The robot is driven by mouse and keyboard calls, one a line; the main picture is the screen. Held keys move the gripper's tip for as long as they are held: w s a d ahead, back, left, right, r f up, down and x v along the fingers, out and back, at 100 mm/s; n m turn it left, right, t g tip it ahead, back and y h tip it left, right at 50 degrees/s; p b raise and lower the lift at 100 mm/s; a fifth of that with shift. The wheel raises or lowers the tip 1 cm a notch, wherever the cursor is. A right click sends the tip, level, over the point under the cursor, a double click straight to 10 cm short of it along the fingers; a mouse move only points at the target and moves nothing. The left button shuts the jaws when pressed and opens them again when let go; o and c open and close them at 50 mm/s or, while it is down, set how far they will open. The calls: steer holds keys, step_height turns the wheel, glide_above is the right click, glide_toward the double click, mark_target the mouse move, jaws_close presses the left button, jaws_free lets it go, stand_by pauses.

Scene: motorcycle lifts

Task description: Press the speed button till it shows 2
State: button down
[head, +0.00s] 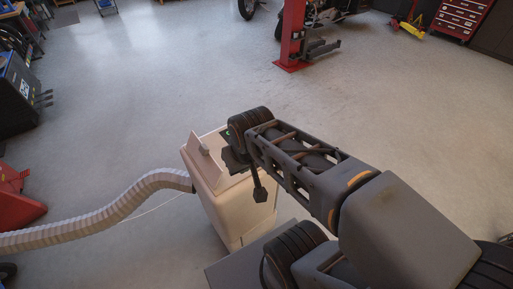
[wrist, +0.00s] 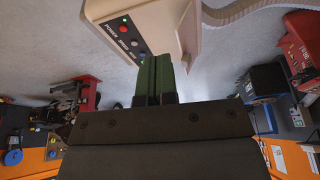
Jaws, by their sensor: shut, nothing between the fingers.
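A beige box-shaped machine (head: 238,208) stands on the floor in the head view, with a raised back plate and a top partly covered by my arm. In the wrist view the machine (wrist: 180,25) shows a dark control panel (wrist: 128,38) with small round buttons and lights, some red. The lettering seems to read POWER and SPEED; no digit is legible. My gripper (wrist: 161,62) is shut and empty, its green fingers side by side just beside the panel's lower end. I cannot tell whether they touch it. In the head view my gripper is largely hidden by the wrist.
A ribbed pale hose (head: 110,212) and a thin cord run left from the machine. A red lift post (head: 291,35) stands at the back. A red tool cabinet (head: 461,18) is at the far right, and a red object (head: 18,198) at left. The grey floor between is clear.

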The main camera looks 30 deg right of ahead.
steer(key=w+f+m+g+y+p, duration=0.1)
steer(key=w+m+y+p, duration=0.5)
steer(key=w, duration=0.5)
steer(key=w+d+f+m+t+p, duration=0.2)
steer(key=w+d+f+m+t, duration=0.1)
steer(key=w+d+f+m, duration=0.6)
steer(key=shift+w+d+m+t+y+p, duration=0.35)
steer(key=shift+w+d+m, duration=0.45)
steer(key=shift+m, duration=0.4)
steer(key=shift+a+f, duration=0.1)
steer(key=shift+f, duration=0.1)
step_height(320, 180, down, 8)
steer(key=b, duration=0.5)
steer(key=shift+r, duration=0.2)
steer(key=shift+f+b, duration=0.45)
steer(key=shift+b, duration=0.05)
